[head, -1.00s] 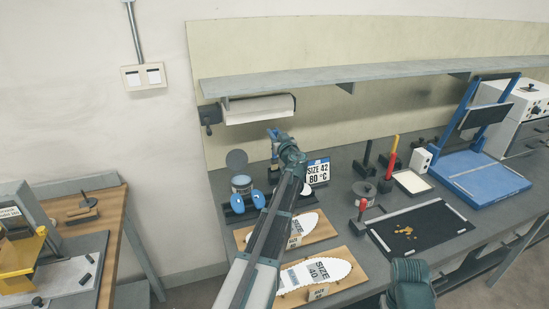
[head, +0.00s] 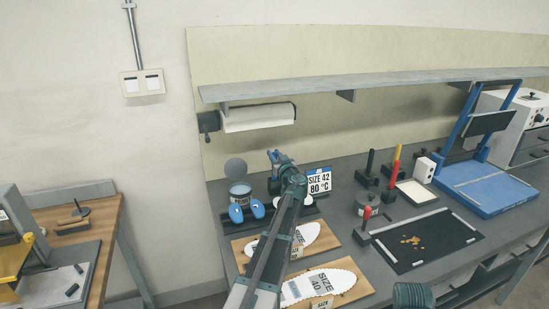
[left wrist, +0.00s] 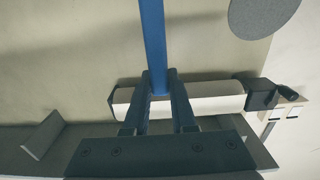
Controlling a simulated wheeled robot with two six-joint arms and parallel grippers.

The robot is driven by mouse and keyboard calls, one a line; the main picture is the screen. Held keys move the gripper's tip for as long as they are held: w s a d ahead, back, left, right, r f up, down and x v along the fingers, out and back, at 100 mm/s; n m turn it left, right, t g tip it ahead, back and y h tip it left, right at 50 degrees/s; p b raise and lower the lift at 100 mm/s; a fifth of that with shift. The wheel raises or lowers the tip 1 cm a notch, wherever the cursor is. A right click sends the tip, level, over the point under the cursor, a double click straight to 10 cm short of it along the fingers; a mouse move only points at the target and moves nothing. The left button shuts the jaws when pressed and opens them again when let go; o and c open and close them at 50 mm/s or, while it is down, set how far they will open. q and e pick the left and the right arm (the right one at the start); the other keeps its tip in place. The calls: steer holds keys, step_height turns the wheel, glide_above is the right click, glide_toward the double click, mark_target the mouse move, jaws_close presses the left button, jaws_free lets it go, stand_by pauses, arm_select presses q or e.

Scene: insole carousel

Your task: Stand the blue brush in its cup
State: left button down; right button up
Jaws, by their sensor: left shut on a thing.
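My left gripper (head: 274,160) is in the middle of the head view, above the back of the bench, between the open tin and the size sign. It is shut on the blue brush. In the left wrist view the brush's blue shaft (left wrist: 152,45) stands between the two fingers (left wrist: 159,85) and runs up out of the picture. In the head view the arm hides most of the brush. I cannot make out its cup for certain; the arm covers part of the bench. My right gripper is not in view.
A tin (head: 240,194) with blue pads before it stands left of the gripper. The size sign (head: 319,181) is close on the right. A shelf (head: 350,82) and paper roll (head: 257,117) are behind. Tools, a black mat (head: 445,250) and a blue press (head: 495,190) stand to the right.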

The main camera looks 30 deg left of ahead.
arm_select(q)
steer(key=shift+f, duration=0.15)
steer(key=c, duration=0.7)
jaws_free()
steer(key=shift+c, duration=0.2)
steer(key=shift+r, duration=0.3)
steer(key=v, duration=1.2)
